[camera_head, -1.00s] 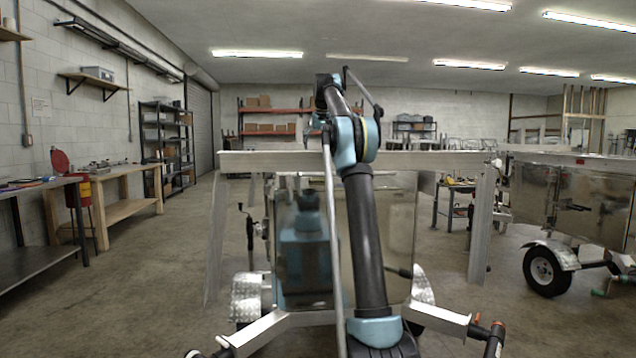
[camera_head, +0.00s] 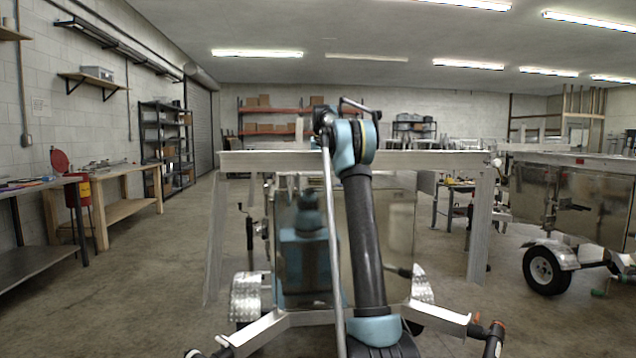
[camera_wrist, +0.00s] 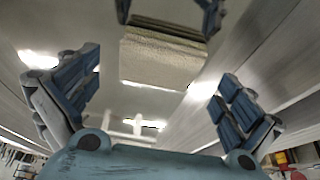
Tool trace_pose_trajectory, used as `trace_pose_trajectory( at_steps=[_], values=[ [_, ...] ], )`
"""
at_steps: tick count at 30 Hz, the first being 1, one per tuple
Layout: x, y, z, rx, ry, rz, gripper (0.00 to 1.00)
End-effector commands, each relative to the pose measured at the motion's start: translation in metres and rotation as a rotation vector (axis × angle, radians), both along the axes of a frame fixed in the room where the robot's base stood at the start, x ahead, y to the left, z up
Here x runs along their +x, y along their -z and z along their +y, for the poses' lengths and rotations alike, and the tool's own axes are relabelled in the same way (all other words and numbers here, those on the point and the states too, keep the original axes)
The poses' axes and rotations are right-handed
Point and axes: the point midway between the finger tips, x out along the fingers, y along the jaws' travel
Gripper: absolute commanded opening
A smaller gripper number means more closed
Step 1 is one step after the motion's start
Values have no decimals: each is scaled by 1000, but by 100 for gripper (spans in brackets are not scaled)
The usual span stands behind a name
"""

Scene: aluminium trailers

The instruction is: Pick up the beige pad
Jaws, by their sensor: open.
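The beige pad (camera_wrist: 160,62) shows in the upper middle of the wrist view, a roughly square, rough-textured piece with a darker layered edge along its top. My gripper (camera_wrist: 155,100) is open, with one blue-padded finger at the left and one at the right. The pad appears between and beyond the fingers, with clear space to each side; no contact shows. Blue finger-like shapes also show at the top edge beside the pad; I cannot tell whether they are reflections. In the head view my gripper and the pad cannot be made out behind my arm and the trailer.
An aluminium trailer with a long top rail (camera_head: 440,161) stands directly ahead, its shiny panels reflecting my body. Another trailer (camera_head: 580,200) stands at the right. A wooden workbench (camera_head: 125,180) lies along the left wall. Open floor lies at the left.

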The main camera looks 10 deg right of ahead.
Motion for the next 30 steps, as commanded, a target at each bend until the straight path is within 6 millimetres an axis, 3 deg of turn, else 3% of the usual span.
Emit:
trace_pose_trajectory(
  at_steps=[5,12,18,30],
  values=[
    [8,19,0,0,0,0,100],
    [9,21,0,0,0,0,100],
    [9,21,1,0,-1,0,59],
    [9,19,2,0,-1,0,55]
  ],
)
